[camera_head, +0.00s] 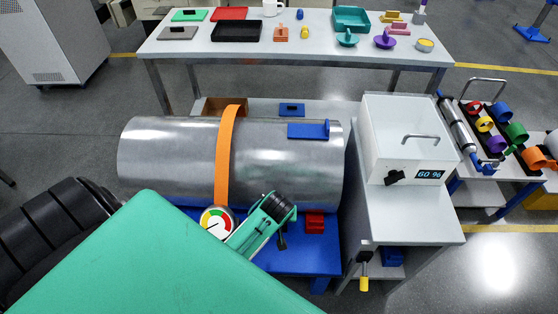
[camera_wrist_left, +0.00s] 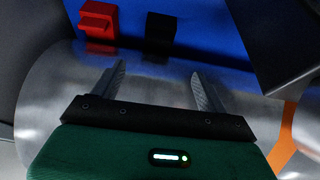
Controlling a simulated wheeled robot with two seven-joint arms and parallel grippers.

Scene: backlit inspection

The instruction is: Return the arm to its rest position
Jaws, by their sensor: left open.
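In the left wrist view my left gripper (camera_wrist_left: 158,68) is open, its two grey fingers apart with nothing between them. Behind the fingers lie the shiny metal cylinder (camera_wrist_left: 60,95) and the blue stand (camera_wrist_left: 200,30). In the head view a large green part, apparently my own arm, covers the bottom foreground. A smaller green and black part beside the gauge may also be mine; fingertips cannot be made out there. The large cylinder (camera_head: 170,160) lies on the blue stand (camera_head: 300,258) with an orange strap (camera_head: 228,150) around it. My right gripper is not in view.
A round gauge (camera_head: 216,222) sits at the strap's lower end. A red block (camera_head: 315,222) is on the stand's front, also in the wrist view (camera_wrist_left: 97,20). A white box (camera_head: 405,125) stands right of the cylinder. A long table (camera_head: 170,65) with trays is behind.

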